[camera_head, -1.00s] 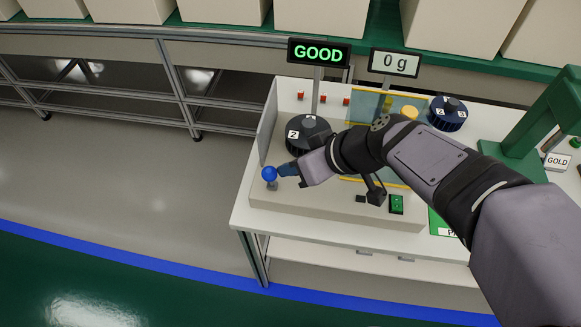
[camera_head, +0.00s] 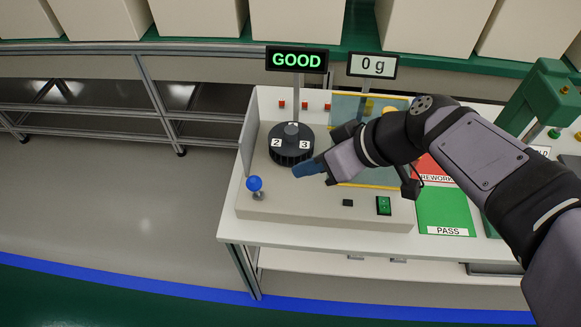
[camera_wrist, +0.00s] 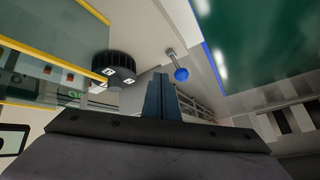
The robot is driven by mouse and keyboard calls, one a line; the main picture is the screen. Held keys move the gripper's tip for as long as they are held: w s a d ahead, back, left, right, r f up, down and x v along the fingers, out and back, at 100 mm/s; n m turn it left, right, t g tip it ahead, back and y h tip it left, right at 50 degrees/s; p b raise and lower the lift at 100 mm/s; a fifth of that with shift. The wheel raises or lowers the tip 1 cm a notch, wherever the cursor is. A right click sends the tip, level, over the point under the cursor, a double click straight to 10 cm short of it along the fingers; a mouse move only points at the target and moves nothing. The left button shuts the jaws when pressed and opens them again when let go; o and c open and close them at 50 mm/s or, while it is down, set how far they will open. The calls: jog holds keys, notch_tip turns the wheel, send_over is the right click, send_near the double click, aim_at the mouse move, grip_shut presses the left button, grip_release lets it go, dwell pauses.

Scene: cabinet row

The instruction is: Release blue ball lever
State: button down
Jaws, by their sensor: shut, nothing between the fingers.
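The blue ball lever (camera_head: 255,185) stands at the front left corner of the beige machine, its ball on a short grey stem. It also shows in the wrist view (camera_wrist: 181,74), right of the fingers. My gripper (camera_head: 296,172) is shut and empty, its blue fingertips to the right of the ball with a clear gap. In the wrist view its fingers (camera_wrist: 160,84) are pressed together.
A black numbered dial (camera_head: 291,146) sits behind the lever, close to my fingertips. A display reads GOOD (camera_head: 297,59) and another reads 0 g (camera_head: 372,65). A green switch (camera_head: 383,206) is at the front right. The floor left of the bench is clear.

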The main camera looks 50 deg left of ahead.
jog(key=shift+w+d+r, duration=0.15)
jog(key=shift+d+r, duration=0.65)
jog(key=shift+d, duration=0.2)
jog(key=shift+w+d+r, duration=0.1)
jog(key=shift+d+r, duration=0.7)
jog(key=shift+d, duration=0.2)
jog(key=w+d+f+m+t+h, duration=0.3)
jog(key=w+d+f+m+h, duration=0.15)
jog(key=d+f+m, duration=0.7)
jog(key=d+f+m+h, duration=0.15)
jog(key=d+f, duration=0.35)
jog(key=d, duration=0.6)
jog(key=d+f+m+h, duration=0.15)
jog(key=d+f, duration=0.25)
jog(key=d, duration=0.7)
jog(key=w+d+m, duration=0.2)
jog(key=d+m, duration=0.2)
jog(key=d, duration=0.2)
notch_tip(320, 180, up, 17)
jog(key=p, duration=1.6)
